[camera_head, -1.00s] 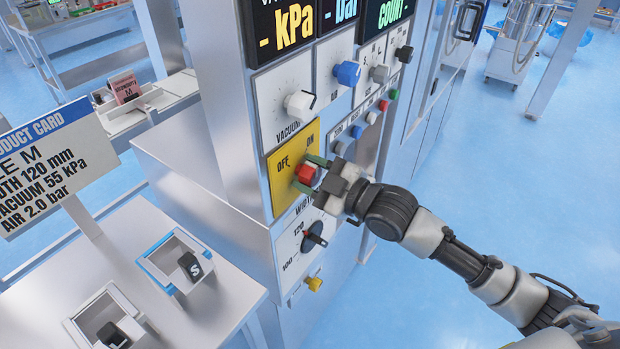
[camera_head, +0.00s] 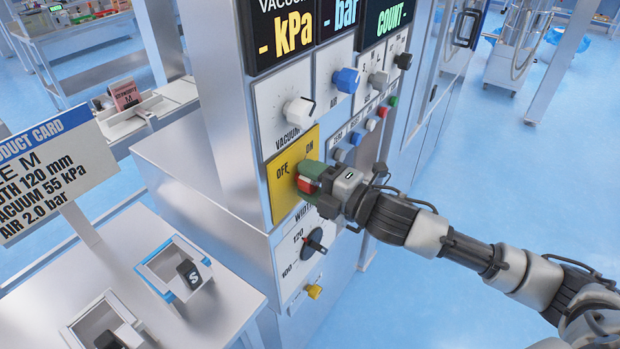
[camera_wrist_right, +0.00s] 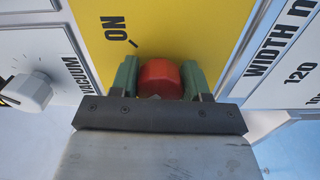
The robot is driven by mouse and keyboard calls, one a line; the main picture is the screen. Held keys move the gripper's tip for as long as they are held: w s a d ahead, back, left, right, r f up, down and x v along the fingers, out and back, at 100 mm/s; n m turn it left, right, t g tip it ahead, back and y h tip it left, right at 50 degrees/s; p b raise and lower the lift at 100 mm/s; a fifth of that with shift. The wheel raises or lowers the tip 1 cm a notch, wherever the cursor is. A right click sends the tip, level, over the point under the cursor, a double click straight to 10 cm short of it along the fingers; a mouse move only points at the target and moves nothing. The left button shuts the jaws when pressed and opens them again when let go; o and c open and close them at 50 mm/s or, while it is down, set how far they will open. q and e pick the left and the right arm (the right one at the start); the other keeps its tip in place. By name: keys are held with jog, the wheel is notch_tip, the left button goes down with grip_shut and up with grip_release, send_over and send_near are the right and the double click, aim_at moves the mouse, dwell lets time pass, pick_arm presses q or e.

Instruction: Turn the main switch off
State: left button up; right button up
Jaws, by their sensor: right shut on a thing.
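The main switch is a red knob (camera_head: 306,184) on a yellow plate (camera_head: 283,196) marked OFF and ON, on the front of the machine's panel. My right gripper (camera_head: 311,176) is shut on the red knob, with its green fingers on either side. In the right wrist view the red knob (camera_wrist_right: 160,79) sits between the two green fingers, and a dark mark on the plate (camera_wrist_right: 200,25) points near the word ON. The gripper hides part of the knob, so its exact pointer direction cannot be told. My left gripper is not in view.
A vacuum dial (camera_head: 299,111) is above the plate and a width dial (camera_head: 313,241) below it. Small coloured buttons (camera_head: 356,138) lie close to the right. A product card (camera_head: 50,170) and a bench with trays (camera_head: 175,265) stand at left.

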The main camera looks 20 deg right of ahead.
jog(key=shift+f+n, duration=0.1)
jog(key=shift+n, duration=0.4)
jog(key=o, duration=0.9)
jog(key=shift+b+v, duration=2.55)
jog(key=shift+v, duration=2.85)
